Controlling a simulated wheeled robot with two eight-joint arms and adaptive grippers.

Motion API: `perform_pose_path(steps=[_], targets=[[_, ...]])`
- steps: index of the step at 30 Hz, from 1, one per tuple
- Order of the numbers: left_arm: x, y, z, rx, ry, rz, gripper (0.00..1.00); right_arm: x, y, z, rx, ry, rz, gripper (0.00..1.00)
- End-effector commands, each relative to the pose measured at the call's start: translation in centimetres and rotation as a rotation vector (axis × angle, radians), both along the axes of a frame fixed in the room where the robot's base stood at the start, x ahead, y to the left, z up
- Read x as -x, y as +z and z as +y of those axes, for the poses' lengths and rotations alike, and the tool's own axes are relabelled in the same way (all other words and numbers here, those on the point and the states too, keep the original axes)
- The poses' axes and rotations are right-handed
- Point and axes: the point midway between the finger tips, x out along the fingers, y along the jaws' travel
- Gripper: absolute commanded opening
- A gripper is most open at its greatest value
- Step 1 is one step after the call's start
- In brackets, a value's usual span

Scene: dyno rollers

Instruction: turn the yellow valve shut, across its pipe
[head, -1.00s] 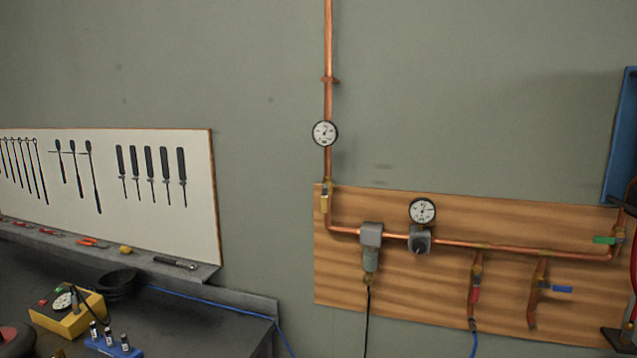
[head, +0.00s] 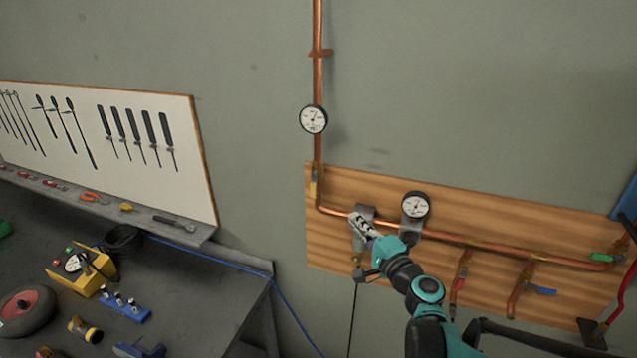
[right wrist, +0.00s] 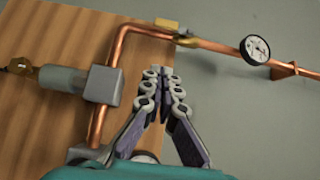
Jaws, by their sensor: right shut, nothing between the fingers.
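The yellow valve (head: 313,185) is on the upright copper pipe (head: 318,90), near the top left of the wooden board. Its handle lies along the pipe, not across it. The valve also shows at the top of the right wrist view (right wrist: 187,41), beyond my fingertips. My right gripper (head: 357,222) is shut and empty, in front of the board, lower and to the right of the valve in the head view. In the right wrist view its fingers (right wrist: 158,75) are together and apart from the valve. My left gripper is not in view.
A gauge (head: 313,119) sits on the pipe above the valve. Another gauge (head: 416,205) and the grey fitting (right wrist: 101,84) are close to my right gripper. Red (head: 459,284), blue (head: 542,291) and green (head: 602,257) handles are farther right. A workbench (head: 205,300) stands at left.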

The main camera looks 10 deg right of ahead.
Motion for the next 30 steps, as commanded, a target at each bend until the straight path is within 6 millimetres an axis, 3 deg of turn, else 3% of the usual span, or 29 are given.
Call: perform_pose_path(steps=[14,28,30], targets=[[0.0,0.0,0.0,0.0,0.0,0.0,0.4,-0.8,0.0,0.2,-0.003,0.001,-0.001,0.0],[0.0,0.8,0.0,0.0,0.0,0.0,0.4,-9.9,0.1,1.9,-0.002,0.001,-0.001,0.0],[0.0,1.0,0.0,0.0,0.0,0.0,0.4,-10.6,0.1,3.0,-0.002,0.004,-0.001,0.0]])
